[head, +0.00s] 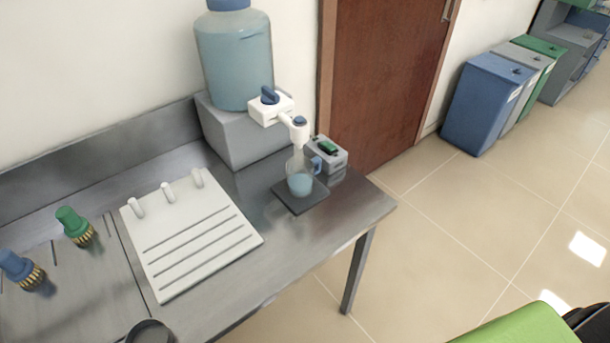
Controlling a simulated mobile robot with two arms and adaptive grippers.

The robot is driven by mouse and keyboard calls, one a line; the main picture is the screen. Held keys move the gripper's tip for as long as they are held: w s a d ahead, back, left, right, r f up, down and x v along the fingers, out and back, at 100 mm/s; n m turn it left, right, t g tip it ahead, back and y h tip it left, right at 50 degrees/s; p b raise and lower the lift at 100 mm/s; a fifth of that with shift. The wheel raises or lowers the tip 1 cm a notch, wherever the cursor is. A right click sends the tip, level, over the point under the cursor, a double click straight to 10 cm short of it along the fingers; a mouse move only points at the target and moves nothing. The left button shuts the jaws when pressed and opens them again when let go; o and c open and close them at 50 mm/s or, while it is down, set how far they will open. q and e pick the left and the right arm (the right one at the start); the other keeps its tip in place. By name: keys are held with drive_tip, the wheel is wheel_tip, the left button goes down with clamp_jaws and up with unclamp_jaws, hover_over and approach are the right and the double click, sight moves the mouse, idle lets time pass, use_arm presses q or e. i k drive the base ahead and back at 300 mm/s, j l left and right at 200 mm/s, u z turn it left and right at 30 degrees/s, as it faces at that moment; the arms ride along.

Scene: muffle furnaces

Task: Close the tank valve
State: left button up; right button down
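The tank (234,62) is a large translucent blue container with a blue cap, on a grey block at the back of the metal table. Its white valve (263,112) sticks out at the front right, with a dark blue handle (269,94) on top. A white spout with a blue top (299,126) extends from the valve. Below it a clear vessel with a blue handle (300,182) holds some blue liquid. I cannot tell whether liquid is flowing from the spout. Neither of my grippers is in view.
The vessel stands on a dark square pad (283,199) beside a small grey device (327,155). A white ribbed rack (192,236) lies to the left. Bins (478,105) stand beyond open floor.

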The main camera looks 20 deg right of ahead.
sight(269, 97)
drive_tip(key=l+u, duration=0.35)
drive_tip(key=k+l+u, duration=0.2)
drive_tip(key=l+u, duration=0.2)
drive_tip(key=k+l+u, duration=0.2)
drive_tip(key=l+u, duration=0.15)
drive_tip(key=l, duration=0.1)
